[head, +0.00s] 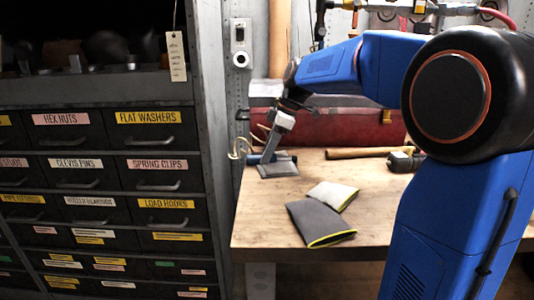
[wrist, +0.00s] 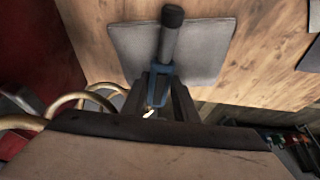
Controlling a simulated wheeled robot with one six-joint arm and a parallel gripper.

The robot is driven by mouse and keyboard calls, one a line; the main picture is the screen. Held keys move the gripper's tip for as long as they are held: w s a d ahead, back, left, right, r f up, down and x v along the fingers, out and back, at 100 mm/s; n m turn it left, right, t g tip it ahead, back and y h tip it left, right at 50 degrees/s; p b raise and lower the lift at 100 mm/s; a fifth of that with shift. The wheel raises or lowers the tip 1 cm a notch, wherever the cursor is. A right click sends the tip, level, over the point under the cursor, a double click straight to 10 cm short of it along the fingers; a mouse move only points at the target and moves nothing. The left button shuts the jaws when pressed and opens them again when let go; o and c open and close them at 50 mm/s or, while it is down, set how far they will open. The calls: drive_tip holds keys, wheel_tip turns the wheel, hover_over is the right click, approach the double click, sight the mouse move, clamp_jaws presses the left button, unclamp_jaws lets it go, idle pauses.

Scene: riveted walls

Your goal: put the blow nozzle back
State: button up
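The blow nozzle, with a blue body and a dark cylindrical handle, shows in the wrist view (wrist: 170,42) over a grey pad (wrist: 205,50). It is small at the bench's back left in the head view (head: 266,159), at the grey pad (head: 279,171). My gripper (wrist: 163,88) is down at it, its two dark fingers on either side of the blue body. Whether the fingers press on it is not clear. In the head view my gripper (head: 272,147) points down at the same spot. Whether the nozzle rests on the pad or hangs just above it cannot be told.
Brass-coloured coils (wrist: 92,100) curl close to my gripper's left. A dark grey pouch (head: 318,224) and a pale cloth (head: 333,195) lie on the wooden bench (head: 380,200). A hammer-like tool (head: 360,153) and red box (head: 330,128) are behind. Labelled drawers (head: 90,180) stand left.

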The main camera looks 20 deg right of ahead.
drive_tip(key=o, duration=0.4)
drive_tip(key=shift+c, duration=0.2)
drive_tip(key=shift+r, duration=0.1)
drive_tip(key=v, duration=1.2)
